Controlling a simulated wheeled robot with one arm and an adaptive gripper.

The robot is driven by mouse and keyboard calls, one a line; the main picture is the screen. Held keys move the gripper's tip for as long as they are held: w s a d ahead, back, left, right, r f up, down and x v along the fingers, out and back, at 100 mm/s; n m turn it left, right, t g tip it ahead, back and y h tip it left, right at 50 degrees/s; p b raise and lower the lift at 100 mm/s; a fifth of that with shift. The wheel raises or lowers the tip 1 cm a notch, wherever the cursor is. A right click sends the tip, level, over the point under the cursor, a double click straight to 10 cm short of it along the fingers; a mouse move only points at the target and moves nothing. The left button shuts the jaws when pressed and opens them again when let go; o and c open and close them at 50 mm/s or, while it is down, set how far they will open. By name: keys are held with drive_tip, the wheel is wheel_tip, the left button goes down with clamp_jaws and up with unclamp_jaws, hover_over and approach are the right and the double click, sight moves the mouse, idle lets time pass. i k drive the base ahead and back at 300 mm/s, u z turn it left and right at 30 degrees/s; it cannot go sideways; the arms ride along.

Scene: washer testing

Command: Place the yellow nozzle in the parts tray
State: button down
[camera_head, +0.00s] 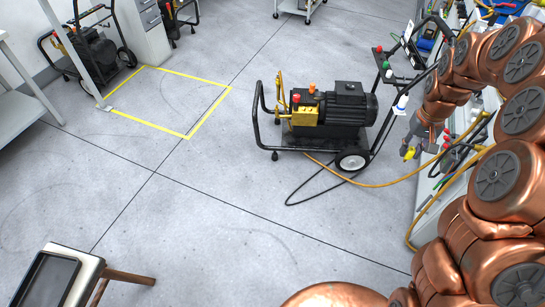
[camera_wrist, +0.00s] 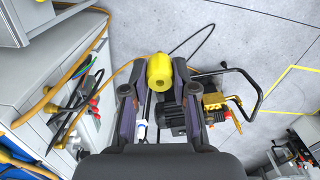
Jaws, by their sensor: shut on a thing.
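My gripper (camera_wrist: 157,88) is shut on the yellow nozzle (camera_wrist: 159,70), which sits between the two fingertips in the wrist view. In the head view my gripper (camera_head: 412,148) hangs at the right, with the small yellow nozzle (camera_head: 409,154) at its end. It appears clear of the floor, just right of the pressure washer (camera_head: 345,108).
The washer's cart handle carries a red nozzle (camera_head: 378,49), green ones (camera_head: 388,65) and a white-and-blue piece (camera_head: 402,103). An orange hose (camera_head: 385,185) runs to the cluttered bench (camera_wrist: 50,65) on the right. A yellow-taped floor square (camera_head: 170,98) is empty.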

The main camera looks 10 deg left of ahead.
sight(47, 288)
drive_tip(key=u, duration=3.45)
drive_tip(key=i, duration=1.65)
drive_tip(key=z, duration=0.05)
